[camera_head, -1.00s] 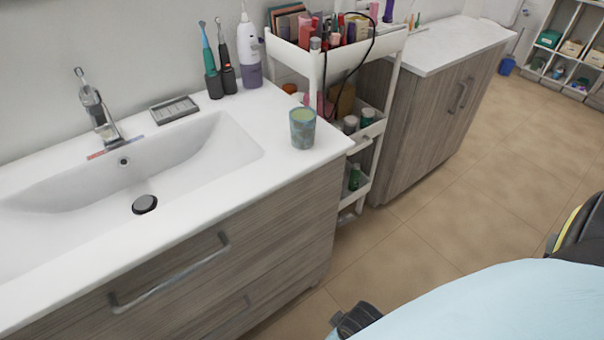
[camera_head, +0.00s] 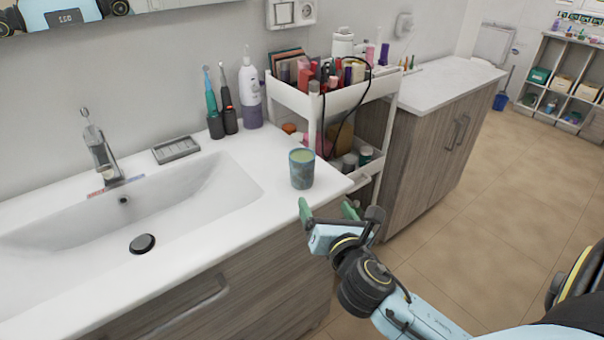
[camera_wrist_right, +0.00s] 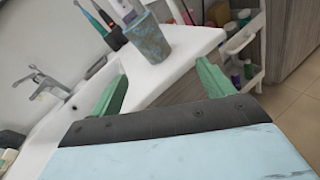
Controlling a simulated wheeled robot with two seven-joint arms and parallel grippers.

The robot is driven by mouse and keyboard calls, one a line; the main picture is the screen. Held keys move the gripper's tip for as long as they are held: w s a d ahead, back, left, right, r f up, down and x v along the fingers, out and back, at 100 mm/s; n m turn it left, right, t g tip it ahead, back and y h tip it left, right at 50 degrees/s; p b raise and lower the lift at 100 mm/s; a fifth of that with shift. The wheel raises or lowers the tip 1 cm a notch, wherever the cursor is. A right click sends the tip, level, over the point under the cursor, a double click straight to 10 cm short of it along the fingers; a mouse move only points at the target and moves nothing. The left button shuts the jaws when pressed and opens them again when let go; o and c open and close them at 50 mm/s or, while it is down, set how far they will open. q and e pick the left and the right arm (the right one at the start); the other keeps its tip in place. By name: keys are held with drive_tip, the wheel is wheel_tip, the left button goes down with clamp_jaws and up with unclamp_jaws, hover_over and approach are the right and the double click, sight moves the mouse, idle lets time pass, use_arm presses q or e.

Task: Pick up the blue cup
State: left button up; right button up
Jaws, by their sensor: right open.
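The blue cup (camera_head: 301,169) is a small patterned blue-grey tumbler. It stands upright near the front right corner of the white sink counter (camera_head: 250,215). My right gripper (camera_head: 328,208) is open and empty in front of the counter's edge, just below and to the right of the cup in the head view. In the right wrist view the cup (camera_wrist_right: 149,38) stands ahead, above and between the two green fingers (camera_wrist_right: 160,90), apart from both. My left gripper is not in view.
Electric toothbrushes (camera_head: 221,104) and a white-purple bottle (camera_head: 250,92) stand behind the cup. A white cart (camera_head: 318,102) full of cosmetics stands right of the counter. The sink basin (camera_head: 160,205) lies to the left. A soap dish (camera_head: 176,149) sits by the wall.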

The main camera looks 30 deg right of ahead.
sight(305, 170)
drive_tip(key=w+n, duration=0.1)
drive_tip(key=w, duration=0.2)
drive_tip(key=w+d+r+n+t, duration=0.1)
drive_tip(key=w+n, duration=0.1)
drive_tip(key=w, duration=0.1)
drive_tip(key=w+r+n, duration=0.1)
drive_tip(key=w, duration=0.2)
drive_tip(key=shift+d+n+t+y, duration=0.2)
drive_tip(key=shift+n+t+y, duration=0.1)
drive_tip(key=shift+t+y, duration=0.1)
drive_tip(key=shift+b+x, duration=0.7)
drive_tip(key=shift+x, duration=2.1)
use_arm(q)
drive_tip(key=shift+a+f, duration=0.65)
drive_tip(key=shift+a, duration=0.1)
use_arm(e)
drive_tip(key=shift+d, duration=0.2)
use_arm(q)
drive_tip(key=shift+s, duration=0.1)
use_arm(e)
drive_tip(key=shift+c, duration=0.7)
drive_tip(key=c, duration=1)
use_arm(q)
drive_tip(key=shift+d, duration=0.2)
use_arm(e)
drive_tip(key=shift+c, duration=0.2)
